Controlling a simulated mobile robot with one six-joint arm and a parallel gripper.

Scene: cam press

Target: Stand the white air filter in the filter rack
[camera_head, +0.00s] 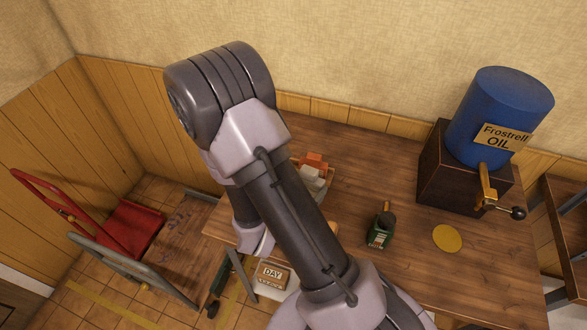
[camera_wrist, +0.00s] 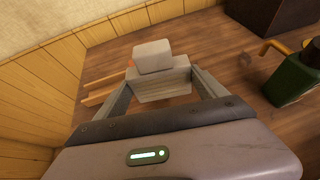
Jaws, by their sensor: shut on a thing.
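In the wrist view my gripper (camera_wrist: 161,78) has a finger on each side of a pale, ribbed block (camera_wrist: 160,87), which looks like the white air filter, and is shut on it. A second pale block (camera_wrist: 152,56) shows just beyond it; whether the two touch is unclear. Light wooden rails (camera_wrist: 100,98), seemingly the filter rack, show to the left. In the head view, pale blocks (camera_head: 311,174) and an orange piece (camera_head: 313,160) sit close together at a light wooden edge (camera_head: 330,178), partly behind my arm. My gripper is hidden there.
A dark green can (camera_head: 379,232) stands right of my arm, also in the wrist view (camera_wrist: 297,80). A blue oil drum (camera_head: 499,110) with a tap sits on a dark box (camera_head: 455,180). A yellow disc (camera_head: 447,238) lies on the wooden table (camera_head: 400,285). A red cart (camera_head: 125,228) stands left.

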